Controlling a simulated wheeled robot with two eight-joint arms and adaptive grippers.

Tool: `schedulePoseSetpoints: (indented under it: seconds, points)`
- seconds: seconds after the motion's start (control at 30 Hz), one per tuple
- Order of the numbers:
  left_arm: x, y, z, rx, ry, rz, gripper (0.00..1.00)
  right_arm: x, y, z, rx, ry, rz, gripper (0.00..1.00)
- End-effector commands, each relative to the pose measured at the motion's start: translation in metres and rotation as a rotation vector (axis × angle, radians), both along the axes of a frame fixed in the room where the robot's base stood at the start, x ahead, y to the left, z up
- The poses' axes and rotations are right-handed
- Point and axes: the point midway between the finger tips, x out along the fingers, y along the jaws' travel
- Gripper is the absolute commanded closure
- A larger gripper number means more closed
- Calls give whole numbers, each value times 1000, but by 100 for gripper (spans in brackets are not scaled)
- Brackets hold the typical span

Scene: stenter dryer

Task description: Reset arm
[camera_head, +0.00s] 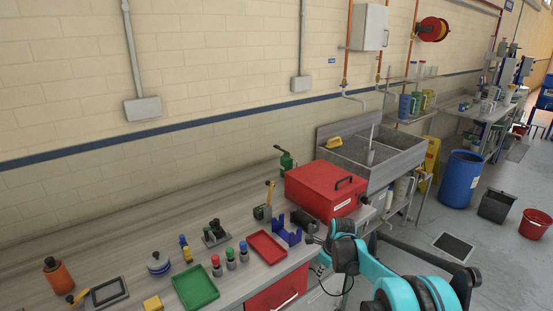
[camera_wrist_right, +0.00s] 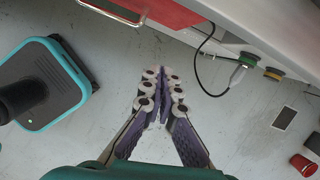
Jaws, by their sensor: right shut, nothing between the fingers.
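My right arm (camera_head: 375,270), teal and black, reaches in at the lower right of the head view. Its gripper (camera_head: 314,240) is by the front edge of the bench, near the blue holder. In the right wrist view the gripper (camera_wrist_right: 161,88) is shut, its two fingers meeting at the tips with nothing between them. Below it is grey floor. My left arm and gripper are not in view.
The bench (camera_head: 140,275) holds a red box (camera_head: 322,190), blue holder (camera_head: 288,232), red tray (camera_head: 266,247), green tray (camera_head: 195,287) and small tools. A steel sink (camera_head: 375,150) stands beyond. A blue barrel (camera_head: 461,180) and red bucket (camera_head: 534,224) stand on the floor.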

Motion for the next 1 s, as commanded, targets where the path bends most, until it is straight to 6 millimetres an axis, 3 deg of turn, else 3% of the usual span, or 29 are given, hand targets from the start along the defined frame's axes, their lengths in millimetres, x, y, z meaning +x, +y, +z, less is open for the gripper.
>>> schedulePoseSetpoints:
  seconds: [0.03,0.2,0.33,0.5,0.63,0.8,1.0]
  points:
    - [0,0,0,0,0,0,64,-14,0,20,-27,-27,85,100]
    - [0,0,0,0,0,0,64,-65,1,80,-155,-134,447,100]
    - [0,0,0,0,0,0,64,-110,0,115,-271,-208,727,100]
    - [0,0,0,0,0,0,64,-174,0,142,-439,-285,1090,100]
    - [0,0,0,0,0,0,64,-223,-2,150,-581,-329,1365,100]
    - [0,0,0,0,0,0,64,-282,-4,145,-778,-358,1712,100]
    - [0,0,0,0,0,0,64,-325,-6,128,-955,-356,2004,100]
